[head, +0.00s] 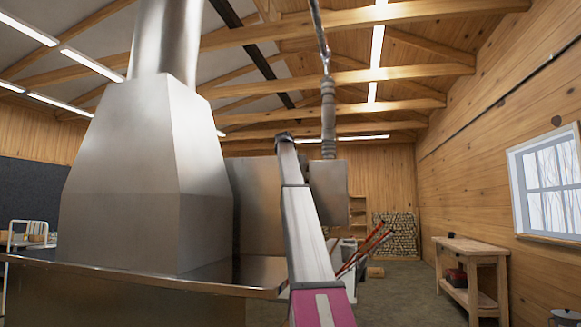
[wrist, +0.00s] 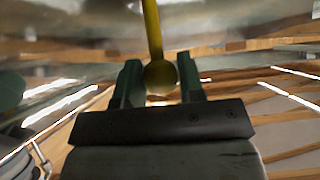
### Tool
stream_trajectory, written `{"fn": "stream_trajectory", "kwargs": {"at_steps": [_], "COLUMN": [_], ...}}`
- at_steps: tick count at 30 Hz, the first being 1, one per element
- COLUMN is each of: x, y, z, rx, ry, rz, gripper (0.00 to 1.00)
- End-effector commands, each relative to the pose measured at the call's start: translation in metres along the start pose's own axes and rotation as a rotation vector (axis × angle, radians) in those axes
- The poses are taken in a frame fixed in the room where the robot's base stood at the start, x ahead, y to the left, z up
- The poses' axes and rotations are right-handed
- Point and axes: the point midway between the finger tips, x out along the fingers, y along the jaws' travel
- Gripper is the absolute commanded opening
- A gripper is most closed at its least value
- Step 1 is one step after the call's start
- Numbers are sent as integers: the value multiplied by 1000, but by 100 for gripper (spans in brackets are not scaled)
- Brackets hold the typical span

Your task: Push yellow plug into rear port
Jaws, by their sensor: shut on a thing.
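My gripper (wrist: 159,64) shows in the wrist view, with green fingers on a dark crossbar. It is shut on the yellow plug (wrist: 160,77), whose rounded end sits between the fingers. A yellow rod runs from that ball to the top edge of the view, and its far end is out of sight. In the head view my arm reaches up and away in front of the metal evaporator (head: 150,170); the gripper and plug cannot be made out there. I cannot make out the rear port in either view.
The evaporator's flat metal ledge (head: 180,284) juts out at the lower left, close to my arm. Stacked firewood (head: 395,235) is at the back. Open floor lies right of my arm.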

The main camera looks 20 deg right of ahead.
Motion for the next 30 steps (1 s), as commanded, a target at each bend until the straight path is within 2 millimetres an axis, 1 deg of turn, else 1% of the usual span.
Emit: {"fn": "stream_trajectory", "kwargs": {"at_steps": [11,12,14,15,25,30], "x": [2,2,2,2,0,-9], "y": [0,0,0,0,0,0], "z": [2,2,2,2,0,-13], "rx": [0,0,0,0,0,1], "ry": [0,-1,-1,0,0,0], "rz": [0,0,0,0,0,0], "gripper": [3,39,58,65,65,65]}}
